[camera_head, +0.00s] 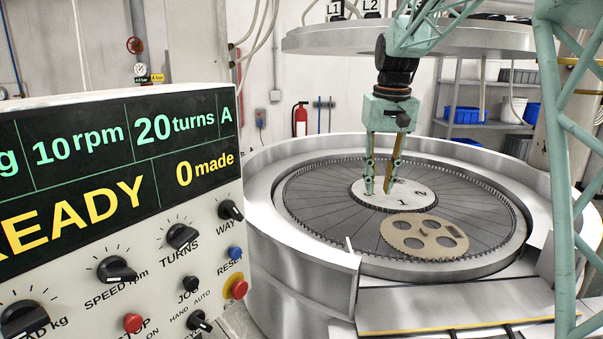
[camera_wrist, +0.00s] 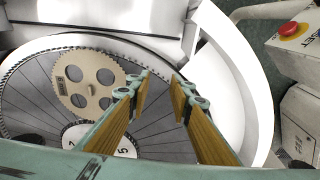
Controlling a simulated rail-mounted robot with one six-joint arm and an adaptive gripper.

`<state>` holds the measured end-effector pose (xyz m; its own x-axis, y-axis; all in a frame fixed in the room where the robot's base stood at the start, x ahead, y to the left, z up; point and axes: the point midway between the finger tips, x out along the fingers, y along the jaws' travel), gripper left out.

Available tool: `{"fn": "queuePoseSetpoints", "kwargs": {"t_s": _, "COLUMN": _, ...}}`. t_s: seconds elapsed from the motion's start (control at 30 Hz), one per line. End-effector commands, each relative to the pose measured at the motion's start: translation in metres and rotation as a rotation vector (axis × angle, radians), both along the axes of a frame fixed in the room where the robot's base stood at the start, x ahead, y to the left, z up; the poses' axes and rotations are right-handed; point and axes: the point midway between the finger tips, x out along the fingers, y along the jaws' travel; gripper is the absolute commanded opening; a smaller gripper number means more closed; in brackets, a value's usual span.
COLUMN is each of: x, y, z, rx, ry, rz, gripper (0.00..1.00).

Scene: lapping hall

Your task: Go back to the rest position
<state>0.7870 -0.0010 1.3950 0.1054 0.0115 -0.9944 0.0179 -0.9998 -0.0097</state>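My gripper (camera_head: 378,190) hangs from the teal arm over the round lapping plate (camera_head: 330,236), above its white numbered centre disc (camera_head: 385,203). In the wrist view my gripper (camera_wrist: 161,88) shows two teal fingers with tan inner pads, apart from each other. Nothing is held between them. A tan carrier disc (camera_head: 397,239) with several round holes lies flat on the plate, in front and to the right of the gripper. The carrier disc also shows in the wrist view (camera_wrist: 76,101), left of the fingers.
A control panel (camera_head: 150,280) stands close at the left, reading READY and 0 made. A large upper disc (camera_head: 330,40) hangs above and behind the plate. A silver rim (camera_head: 290,245) surrounds the plate. Shelves with blue bins (camera_head: 467,115) and a red extinguisher (camera_head: 300,119) stand behind.

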Motion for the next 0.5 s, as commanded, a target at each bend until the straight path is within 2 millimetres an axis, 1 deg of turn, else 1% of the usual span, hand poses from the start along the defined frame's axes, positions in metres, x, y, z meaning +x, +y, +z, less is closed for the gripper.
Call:
{"fn": "queuePoseSetpoints", "kwargs": {"t_s": 0.03, "x": -0.010, "y": 0.000, "z": 0.003, "rx": 0.000, "ry": -0.005, "rz": 0.000, "gripper": 0.20}}
{"fn": "queuePoseSetpoints", "kwargs": {"t_s": 0.5, "x": -0.092, "y": 0.001, "z": 0.024, "rx": -0.003, "ry": -0.044, "rz": -0.004, "gripper": 0.20}}
